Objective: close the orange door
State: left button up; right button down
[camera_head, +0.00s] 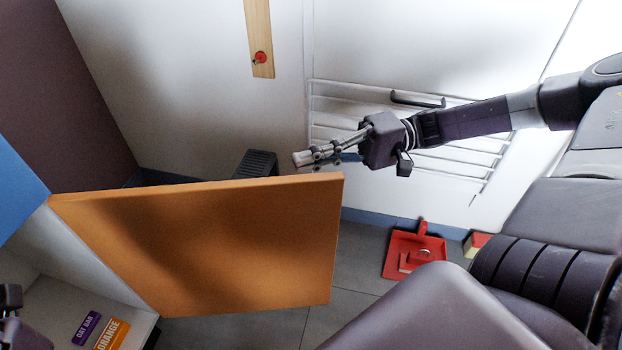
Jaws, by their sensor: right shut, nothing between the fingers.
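The orange door (220,245) stands wide open, hinged at its left edge on a pale cabinet (95,255). Its free edge points right, toward the middle of the view. My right gripper (300,158) is shut and empty. It shows just above the door's top edge near the free corner; I cannot tell whether it touches the door. A dark part of my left gripper (12,305) shows at the lower left edge, in front of the cabinet opening; its fingertips are not clear.
Inside the cabinet lie a purple oat bar box (87,327) and an orange box (112,335). A red dustpan (414,254) is on the grey floor at right. A dark step-like object (255,164) stands behind the door. A white rack (450,150) is on the wall.

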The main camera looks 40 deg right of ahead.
aim_at(311, 176)
jog(key=s+p, duration=0.1)
jog(key=a, duration=0.1)
jog(key=s+p, duration=0.1)
jog(key=shift+s+a+r+p, duration=0.2)
jog(key=shift+s+r+p, duration=0.05)
jog(key=shift+s+p, duration=0.1)
jog(key=shift+s+a+f, duration=0.25)
jog(key=shift+s, duration=0.15)
jog(key=shift+p, duration=0.35)
